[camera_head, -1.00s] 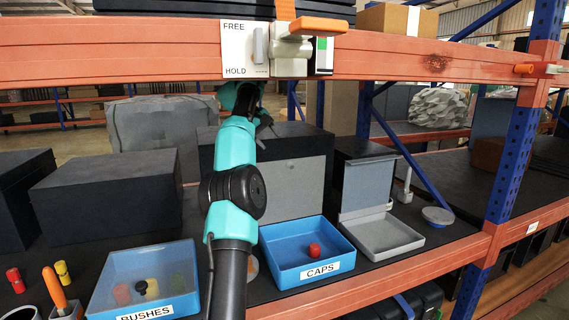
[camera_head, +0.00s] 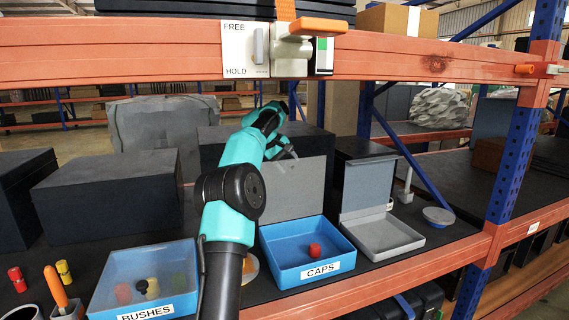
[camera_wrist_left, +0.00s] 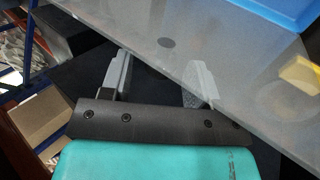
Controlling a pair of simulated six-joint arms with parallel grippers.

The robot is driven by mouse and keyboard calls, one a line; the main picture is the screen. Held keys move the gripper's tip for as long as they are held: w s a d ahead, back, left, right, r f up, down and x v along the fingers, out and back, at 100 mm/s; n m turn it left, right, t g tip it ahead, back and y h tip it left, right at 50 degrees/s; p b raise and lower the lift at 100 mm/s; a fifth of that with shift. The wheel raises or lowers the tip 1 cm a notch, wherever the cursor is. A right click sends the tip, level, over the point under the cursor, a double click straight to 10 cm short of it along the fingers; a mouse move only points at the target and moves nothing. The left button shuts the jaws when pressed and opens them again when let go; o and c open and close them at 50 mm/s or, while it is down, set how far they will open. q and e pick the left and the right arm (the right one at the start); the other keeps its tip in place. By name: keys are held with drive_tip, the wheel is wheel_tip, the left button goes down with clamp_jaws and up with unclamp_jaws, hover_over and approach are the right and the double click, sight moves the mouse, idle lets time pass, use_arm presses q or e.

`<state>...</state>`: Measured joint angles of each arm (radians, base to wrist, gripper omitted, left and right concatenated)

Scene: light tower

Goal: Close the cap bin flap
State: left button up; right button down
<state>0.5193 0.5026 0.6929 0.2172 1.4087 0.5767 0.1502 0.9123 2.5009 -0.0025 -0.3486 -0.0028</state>
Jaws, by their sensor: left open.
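The blue cap bin (camera_head: 302,277), labelled CAPS, stands on the dark shelf with a red cap (camera_head: 314,250) inside. Its grey translucent flap (camera_head: 297,192) stands up at the bin's back edge. My left gripper (camera_head: 290,153) is at the flap's top edge, with the arm reaching up in front of the shelf. In the left wrist view the gripper (camera_wrist_left: 158,82) has its two fingers apart with nothing held between them. The flap (camera_wrist_left: 215,35) slants across that view, and the right finger overlaps its edge; I cannot tell whether they touch. My right gripper is not in view.
A grey box with a raised lid (camera_head: 384,237) stands to the right. Dark boxes (camera_head: 105,198) stand behind. An orange beam (camera_head: 130,55) with a FREE/HOLD switch (camera_head: 258,45) crosses above.

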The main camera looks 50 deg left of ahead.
use_arm(q)
drive_tip(key=shift+c, duration=0.3)
clamp_jaws()
idle(0.3)
